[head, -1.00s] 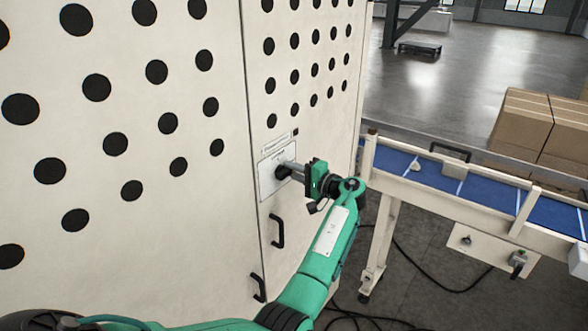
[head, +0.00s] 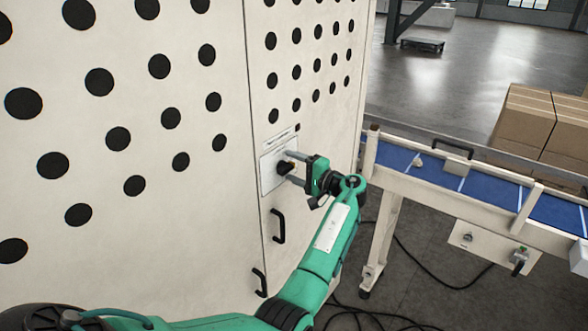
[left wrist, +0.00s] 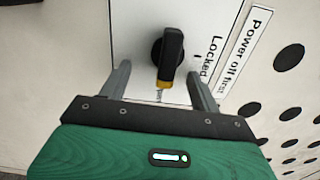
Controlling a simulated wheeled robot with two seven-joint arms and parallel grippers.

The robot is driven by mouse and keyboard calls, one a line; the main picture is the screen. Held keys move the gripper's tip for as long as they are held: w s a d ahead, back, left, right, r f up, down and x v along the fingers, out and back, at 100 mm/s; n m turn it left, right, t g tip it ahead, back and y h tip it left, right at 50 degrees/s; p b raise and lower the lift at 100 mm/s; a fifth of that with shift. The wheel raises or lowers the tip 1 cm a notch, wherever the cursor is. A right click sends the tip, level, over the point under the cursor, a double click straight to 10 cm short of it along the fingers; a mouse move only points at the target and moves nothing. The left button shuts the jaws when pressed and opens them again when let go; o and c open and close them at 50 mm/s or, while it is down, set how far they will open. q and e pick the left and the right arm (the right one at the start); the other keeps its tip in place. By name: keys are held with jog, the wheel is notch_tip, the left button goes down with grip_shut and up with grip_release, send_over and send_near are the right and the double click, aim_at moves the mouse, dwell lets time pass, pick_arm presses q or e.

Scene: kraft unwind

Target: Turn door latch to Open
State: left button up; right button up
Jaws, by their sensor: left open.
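The door latch (left wrist: 170,52) is a black knob with a yellow tip on a white plate (left wrist: 128,35). In the head view the latch (head: 284,167) is on the cream perforated cabinet door. My left gripper (head: 293,168) is open in front of the plate; its fingers (left wrist: 158,85) stand on either side of the latch's lower end, with a gap on both sides. Whether the fingertips touch the plate is unclear. My right gripper is not in view.
Two black handles (head: 278,227) are on the cabinet below the latch. A "Power off first" label (left wrist: 245,50) is beside the plate. A blue-belted conveyor (head: 480,190) stands at right, with cardboard boxes (head: 530,120) behind it. Cables lie on the floor.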

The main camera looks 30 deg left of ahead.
pick_arm(q)
jog(key=shift+w+d, duration=0.1)
jog(key=d, duration=0.2)
jog(key=d+b, duration=0.1)
jog(key=d, duration=0.2)
jog(key=shift+s+d+b, duration=0.25)
jog(key=shift+d+b, duration=0.1)
jog(key=shift+d, duration=0.05)
dwell(0.4)
dwell(0.4)
